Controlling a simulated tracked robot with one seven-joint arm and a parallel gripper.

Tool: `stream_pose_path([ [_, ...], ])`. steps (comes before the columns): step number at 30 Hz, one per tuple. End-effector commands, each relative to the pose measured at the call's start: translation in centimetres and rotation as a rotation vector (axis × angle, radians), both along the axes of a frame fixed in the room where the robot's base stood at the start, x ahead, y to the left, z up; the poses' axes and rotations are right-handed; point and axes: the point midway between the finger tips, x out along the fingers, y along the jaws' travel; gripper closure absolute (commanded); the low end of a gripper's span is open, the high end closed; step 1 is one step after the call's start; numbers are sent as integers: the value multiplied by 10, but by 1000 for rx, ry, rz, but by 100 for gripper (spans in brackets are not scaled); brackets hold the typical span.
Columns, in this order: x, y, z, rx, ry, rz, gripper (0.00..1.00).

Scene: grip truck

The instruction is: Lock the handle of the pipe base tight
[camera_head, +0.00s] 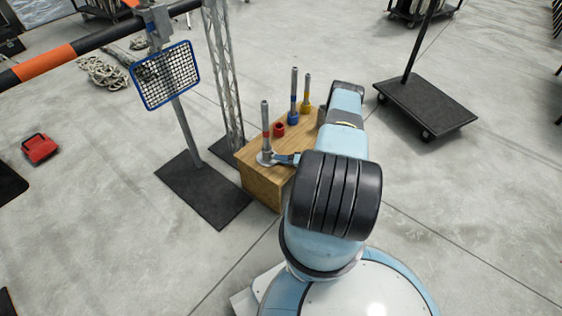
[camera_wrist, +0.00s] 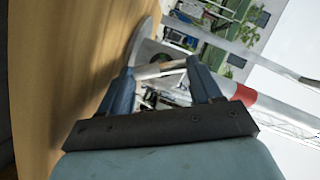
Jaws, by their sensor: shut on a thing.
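The grey pipe base (camera_head: 264,159) sits on the near left corner of the wooden box, with an upright pipe (camera_head: 265,117) with a red band in it. My gripper (camera_head: 287,158) reaches in from the right, low beside the base. In the wrist view my gripper (camera_wrist: 161,75) has its two blue fingers on either side of a pale rod-like handle (camera_wrist: 158,69), shut on it. The round base plate (camera_wrist: 146,40) shows just beyond the fingertips. The red-banded pipe (camera_wrist: 262,100) runs past the right finger. My arm hides part of the box in the head view.
On the wooden box (camera_head: 262,191) stand a red collar (camera_head: 279,130), a blue-based pipe (camera_head: 293,98) and a yellow-based pipe (camera_head: 306,92). A truss (camera_head: 222,75) and a mesh-panel stand (camera_head: 167,76) are close on the left. A black cart (camera_head: 427,105) stands right, with open floor around.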

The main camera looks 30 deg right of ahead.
Motion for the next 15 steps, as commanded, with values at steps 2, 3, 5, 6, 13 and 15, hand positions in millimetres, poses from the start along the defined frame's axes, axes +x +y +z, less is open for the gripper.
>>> stream_pose_path([
  [2, -3, 1, -3, 15, 12, 2, 67],
  [3, -3, 1, -3, 20, 14, 2, 67],
  [5, -3, 1, -3, 27, 17, 2, 67],
  [6, -3, 1, -3, 30, 19, 2, 67],
  [13, -3, 0, -3, 33, 20, 1, 67],
  [15, -3, 0, -3, 32, 20, 0, 67],
])
